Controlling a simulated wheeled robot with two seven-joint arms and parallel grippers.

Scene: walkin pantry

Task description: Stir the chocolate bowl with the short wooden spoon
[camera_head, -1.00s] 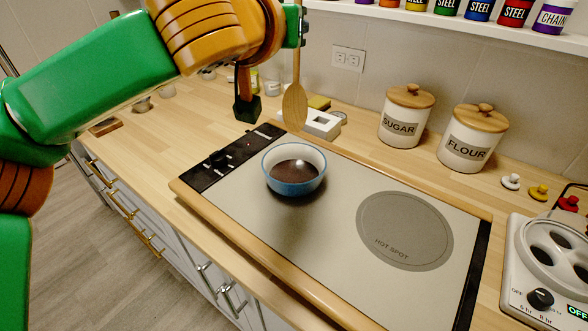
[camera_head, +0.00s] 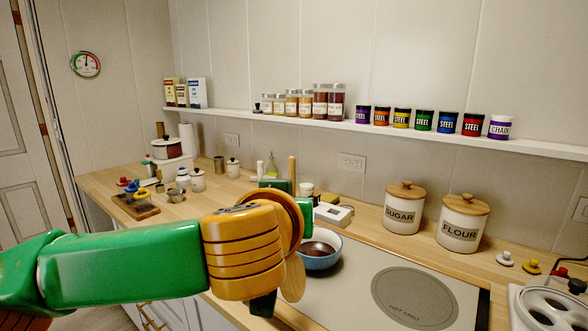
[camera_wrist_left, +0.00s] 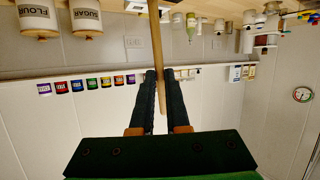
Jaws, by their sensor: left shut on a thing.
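The blue bowl (camera_head: 322,262) with dark chocolate inside sits on the stove top, partly covered by my left wrist in the head view. My left gripper (camera_wrist_left: 160,74) is shut on the handle of the wooden spoon (camera_wrist_left: 157,50), with the handle between its two dark fingers. In the head view the spoon's handle (camera_head: 291,170) rises above my gripper, and its head (camera_head: 293,280) hangs down at the bowl's left. The spoon looks upright. My wrist hides its middle. I cannot tell if the spoon touches anything. My right gripper is not in view.
The hot spot (camera_head: 425,297) is clear on the stove's right. Sugar (camera_head: 404,208) and flour (camera_head: 462,221) canisters stand behind it. A white appliance (camera_head: 548,305) is at the far right. Jars and small pots crowd the left counter. A shelf (camera_head: 400,130) runs along the wall.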

